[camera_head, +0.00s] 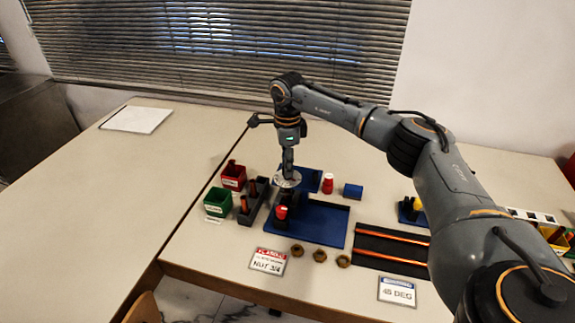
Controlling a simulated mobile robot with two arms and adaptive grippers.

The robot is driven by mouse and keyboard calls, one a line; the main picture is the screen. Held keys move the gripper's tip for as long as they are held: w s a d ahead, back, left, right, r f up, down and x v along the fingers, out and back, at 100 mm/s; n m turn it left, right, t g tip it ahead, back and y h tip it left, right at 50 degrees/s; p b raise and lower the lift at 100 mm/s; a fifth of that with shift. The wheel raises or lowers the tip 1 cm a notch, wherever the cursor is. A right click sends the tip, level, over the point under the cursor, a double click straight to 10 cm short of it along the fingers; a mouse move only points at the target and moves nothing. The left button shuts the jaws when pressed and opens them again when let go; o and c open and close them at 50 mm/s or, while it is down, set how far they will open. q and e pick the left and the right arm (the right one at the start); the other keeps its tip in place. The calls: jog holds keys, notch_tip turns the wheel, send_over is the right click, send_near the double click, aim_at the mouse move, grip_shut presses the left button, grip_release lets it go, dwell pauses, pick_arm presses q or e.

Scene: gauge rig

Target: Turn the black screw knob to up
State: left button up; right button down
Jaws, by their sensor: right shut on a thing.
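My right gripper (287,168) points straight down over the blue base plate (318,222), its fingers shut at the top of the gauge rig. A pale round disc (288,180) shows just below the fingertips, above a dark stand (289,199). The black screw knob is small and mostly hidden by the fingers; they appear closed around it, and which way it points cannot be told. A red-topped part (282,212) is at the front of the rig. My left gripper is not in view.
Left of the rig are a red bin (233,177), a green bin (217,202) and a dark grey rack (255,202). A red piece (328,184) and blue cylinder (352,191) stand behind right. Brass nuts (319,255) and label cards (269,261) lie in front.

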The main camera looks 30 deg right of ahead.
jog(key=shift+n, duration=2.1)
jog(key=c, duration=1)
grip_release()
notch_tip(320, 180, up, 12)
